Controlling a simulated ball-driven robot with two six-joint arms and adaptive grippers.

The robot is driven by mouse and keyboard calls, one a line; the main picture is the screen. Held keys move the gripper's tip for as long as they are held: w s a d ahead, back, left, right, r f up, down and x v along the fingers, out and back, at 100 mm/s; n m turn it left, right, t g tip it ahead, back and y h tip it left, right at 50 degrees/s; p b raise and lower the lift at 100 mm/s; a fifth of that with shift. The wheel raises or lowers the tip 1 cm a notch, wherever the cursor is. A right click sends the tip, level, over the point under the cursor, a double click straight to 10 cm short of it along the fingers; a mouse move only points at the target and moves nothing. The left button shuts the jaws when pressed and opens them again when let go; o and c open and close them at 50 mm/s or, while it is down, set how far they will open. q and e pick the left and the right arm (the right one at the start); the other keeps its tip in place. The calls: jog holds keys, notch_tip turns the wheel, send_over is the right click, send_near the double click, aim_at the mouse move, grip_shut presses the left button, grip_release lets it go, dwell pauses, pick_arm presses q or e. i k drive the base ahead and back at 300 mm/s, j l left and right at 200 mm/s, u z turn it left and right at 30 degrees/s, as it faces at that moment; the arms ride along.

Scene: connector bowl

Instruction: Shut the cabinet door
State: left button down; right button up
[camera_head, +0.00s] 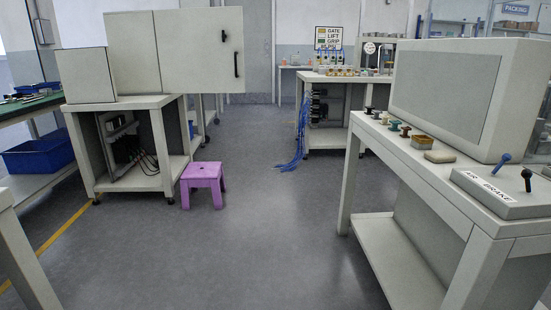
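A pale grey cabinet (132,55) stands on a workbench at the left. Its door (195,50) sticks out to the right of the cabinet body and appears to stand open. A black vertical handle (236,64) is near the door's right edge. The cabinet's inside is hidden from this angle. Neither of my grippers is in view.
A purple stool (203,182) stands on the floor in front of the cabinet's bench (125,104). A long bench (437,185) with a sloped console fills the right. Blue cables (291,150) hang to the floor at the back. The middle floor (255,235) is clear.

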aim_at(194, 57)
jog(key=i+u, duration=0.2)
jog(key=i, duration=2.4)
